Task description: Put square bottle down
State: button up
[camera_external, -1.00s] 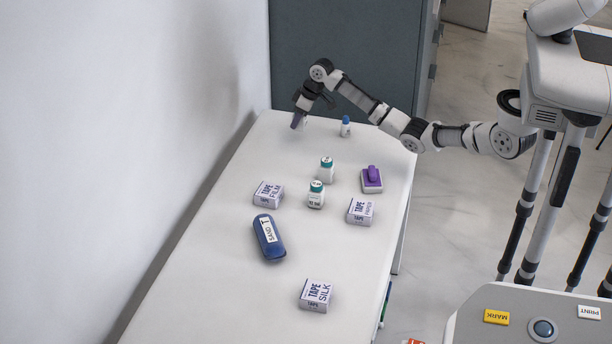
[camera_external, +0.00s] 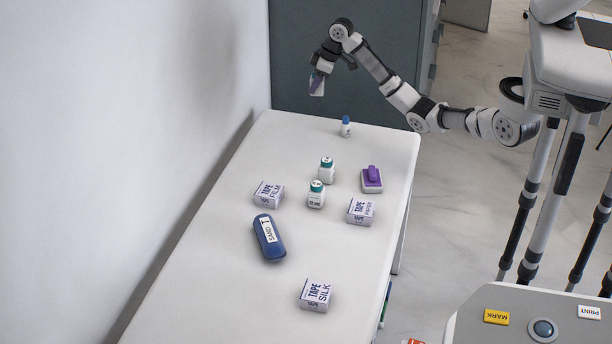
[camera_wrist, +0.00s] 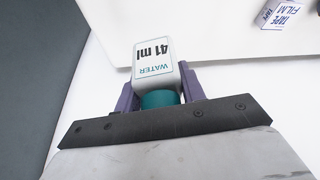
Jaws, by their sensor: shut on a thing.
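My gripper (camera_external: 317,78) is raised above the far end of the white table (camera_external: 200,262) in the external view. In the wrist view my gripper (camera_wrist: 158,92) is shut on a square white bottle (camera_wrist: 156,56) with a teal cap, labelled "WATER 41 ml". The bottle's cap end is between the purple fingers and its body points away from the gripper. In the external view the held bottle (camera_external: 317,90) shows as a small pale shape below the fingers, apart from the table.
On the table stand a blue-capped vial (camera_external: 346,127), two teal-capped bottles (camera_external: 326,173) (camera_external: 316,197), a purple stamp-like item (camera_external: 372,180), tape boxes (camera_external: 268,195) (camera_external: 360,211) (camera_external: 314,296) and a blue case (camera_external: 269,240). The far left table corner is clear. A wall borders the left.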

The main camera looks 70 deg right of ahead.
jog(key=s+a+n+y+p, duration=0.15)
jog(key=s+a+p, duration=0.25)
jog(key=s, duration=0.4)
jog(key=shift+n, duration=0.45)
notch_tip(320, 180, down, 15)
jog(key=shift+s+a+r, duration=0.1)
jog(key=shift+h, duration=0.25)
jog(key=shift+f+p, duration=0.4)
jog(key=shift+f, duration=2.05)
jog(key=shift+f, duration=0.1)
jog(key=o, duration=1)
jog(key=shift+c, duration=0.2)
jog(key=b+v, duration=0.2)
jog(key=v, duration=1)
